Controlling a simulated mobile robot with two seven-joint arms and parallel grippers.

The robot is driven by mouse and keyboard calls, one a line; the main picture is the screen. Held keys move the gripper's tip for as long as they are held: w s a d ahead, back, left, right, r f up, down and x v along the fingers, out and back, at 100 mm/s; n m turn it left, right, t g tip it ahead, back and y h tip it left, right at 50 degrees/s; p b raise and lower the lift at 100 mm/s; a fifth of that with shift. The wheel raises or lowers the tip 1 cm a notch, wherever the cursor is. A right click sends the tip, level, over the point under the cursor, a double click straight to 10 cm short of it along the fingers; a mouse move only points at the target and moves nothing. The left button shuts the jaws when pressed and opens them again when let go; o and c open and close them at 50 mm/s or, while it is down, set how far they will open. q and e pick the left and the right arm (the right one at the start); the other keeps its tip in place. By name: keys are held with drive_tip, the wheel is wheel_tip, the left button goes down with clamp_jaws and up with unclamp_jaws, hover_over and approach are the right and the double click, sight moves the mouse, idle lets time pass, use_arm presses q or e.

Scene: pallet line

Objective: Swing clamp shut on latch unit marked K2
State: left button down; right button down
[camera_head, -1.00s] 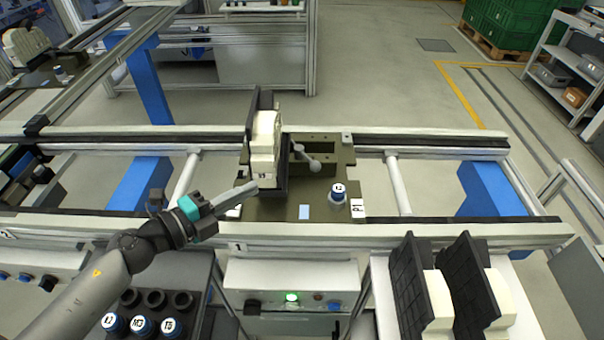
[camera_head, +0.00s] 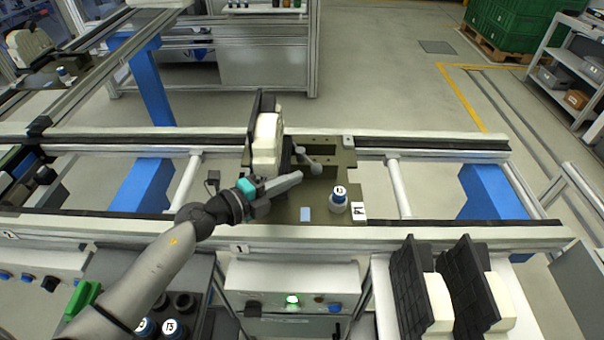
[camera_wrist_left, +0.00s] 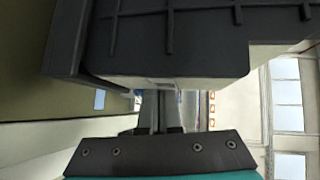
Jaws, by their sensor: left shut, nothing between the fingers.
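A latch unit (camera_head: 267,140) with a cream body and black plate stands upright on the dark pallet (camera_head: 343,157). Its marking cannot be read now. A grey clamp lever with round ends (camera_head: 315,168) is on the pallet, right of the unit and apart from its cream body. My left gripper (camera_head: 299,176) is shut and empty, in front of the unit. Its tips are close to the lever's near ball; contact cannot be told. In the left wrist view the fingers (camera_wrist_left: 161,112) show below a large dark block. My right gripper is not in view.
A blue-and-white cap (camera_head: 339,195) and a P1 label (camera_head: 358,210) are at the pallet's front right. Two more black-and-cream units (camera_head: 436,300) stand on the right table. A control box (camera_head: 292,285) with a lit green button is below the front rail (camera_head: 420,232).

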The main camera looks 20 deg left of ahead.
sight(313, 171)
use_arm(q)
drive_tip(key=shift+x, duration=1.7)
